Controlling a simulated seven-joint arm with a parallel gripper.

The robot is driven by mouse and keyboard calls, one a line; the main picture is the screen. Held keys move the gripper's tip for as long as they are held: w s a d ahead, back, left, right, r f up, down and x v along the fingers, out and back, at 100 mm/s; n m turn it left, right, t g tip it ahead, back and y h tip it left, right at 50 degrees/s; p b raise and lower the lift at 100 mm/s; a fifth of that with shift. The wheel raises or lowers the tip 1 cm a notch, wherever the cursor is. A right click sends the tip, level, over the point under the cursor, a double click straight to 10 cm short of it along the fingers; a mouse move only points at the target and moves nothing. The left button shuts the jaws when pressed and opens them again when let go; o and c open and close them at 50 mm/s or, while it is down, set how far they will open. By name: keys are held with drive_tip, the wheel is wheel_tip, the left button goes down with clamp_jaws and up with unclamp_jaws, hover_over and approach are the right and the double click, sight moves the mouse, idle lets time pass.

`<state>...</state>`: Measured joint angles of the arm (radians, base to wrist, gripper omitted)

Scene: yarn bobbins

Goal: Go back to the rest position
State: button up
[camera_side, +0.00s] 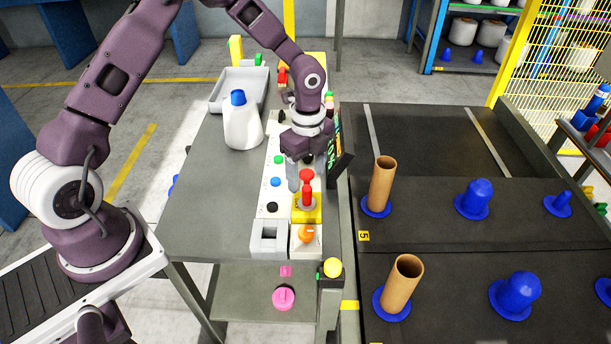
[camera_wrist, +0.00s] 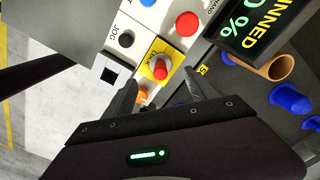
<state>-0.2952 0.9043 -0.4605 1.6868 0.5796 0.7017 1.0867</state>
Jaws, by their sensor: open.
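My gripper (camera_side: 300,184) hangs fingers-down over the control panel (camera_side: 267,222) on the grey table. In the wrist view my gripper (camera_wrist: 161,92) has its two dark fingers apart with nothing held between them. A red knob on a yellow base (camera_side: 307,192) stands beside the fingers in the side view. In the wrist view the red knob (camera_wrist: 160,73) shows beyond the gap between the fingertips. I cannot tell whether a finger touches it. An orange knob (camera_side: 306,234) sits in front of it, and it is partly hidden in the wrist view.
A tilted display (camera_side: 340,158) rises close right of my gripper. Cardboard tubes (camera_side: 382,182) and blue pegs (camera_side: 474,199) stand at right.

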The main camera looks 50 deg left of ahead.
drive_tip(key=s+a+r+n+t+y, duration=0.1)
drive_tip(key=s+r+n, duration=0.35)
drive_tip(key=r, duration=0.55)
drive_tip(key=s+r+n+t+y, duration=0.1)
drive_tip(key=s+r+n, duration=0.35)
drive_tip(key=r, duration=0.55)
drive_tip(key=s+d+r+n+t+h, duration=0.1)
drive_tip(key=s+r+n+t, duration=0.1)
drive_tip(key=s, duration=0.6)
drive_tip(key=s+d+r+n+t+h, duration=0.1)
drive_tip(key=s+r+n, duration=0.3)
drive_tip(key=s, duration=0.5)
drive_tip(key=n, duration=0.2)
drive_tip(key=shift+n+t, duration=0.4)
